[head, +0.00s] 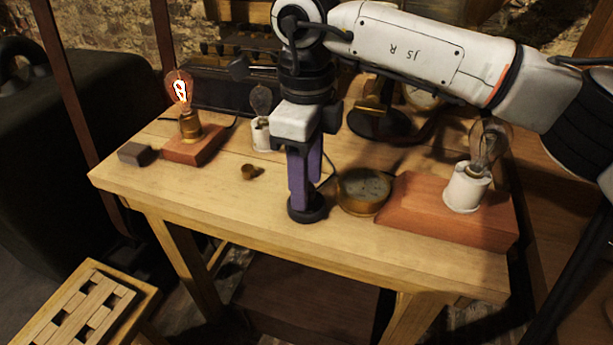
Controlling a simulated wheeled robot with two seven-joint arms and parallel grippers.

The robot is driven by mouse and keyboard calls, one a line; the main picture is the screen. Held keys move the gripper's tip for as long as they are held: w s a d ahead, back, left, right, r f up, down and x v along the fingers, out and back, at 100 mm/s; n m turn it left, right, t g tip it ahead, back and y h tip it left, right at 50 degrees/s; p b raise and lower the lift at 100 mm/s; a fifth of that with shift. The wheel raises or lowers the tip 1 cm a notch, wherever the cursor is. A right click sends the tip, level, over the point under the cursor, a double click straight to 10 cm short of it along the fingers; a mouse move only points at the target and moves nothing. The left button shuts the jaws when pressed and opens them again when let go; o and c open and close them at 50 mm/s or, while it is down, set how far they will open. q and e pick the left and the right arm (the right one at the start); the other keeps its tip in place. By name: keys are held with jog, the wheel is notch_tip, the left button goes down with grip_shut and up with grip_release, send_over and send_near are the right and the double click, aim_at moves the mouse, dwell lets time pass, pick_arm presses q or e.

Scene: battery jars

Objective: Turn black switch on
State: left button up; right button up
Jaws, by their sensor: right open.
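A round black base (308,214), which looks like the black switch, sits near the front middle of the wooden table (400,258). My right gripper (304,196) points straight down over it, with purple fingers that are open. The fingers hide the switch's upper part, so its lever and setting cannot be seen. I cannot tell whether the fingers touch it. A glass bulb (180,90) on a wooden block at the left glows orange. A bulb in a white socket (467,187) at the right looks unlit. My left gripper is not in view.
A round brass dial (363,191) stands close right of the gripper, beside a reddish wooden board (418,209). A small brass piece (250,172) and a dark block (135,153) lie to the left. Another bulb (261,100) stands behind. The front left tabletop is clear.

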notch_tip(320, 180, up, 10)
jog(key=p, duration=0.1)
jog(key=shift+r, duration=0.15)
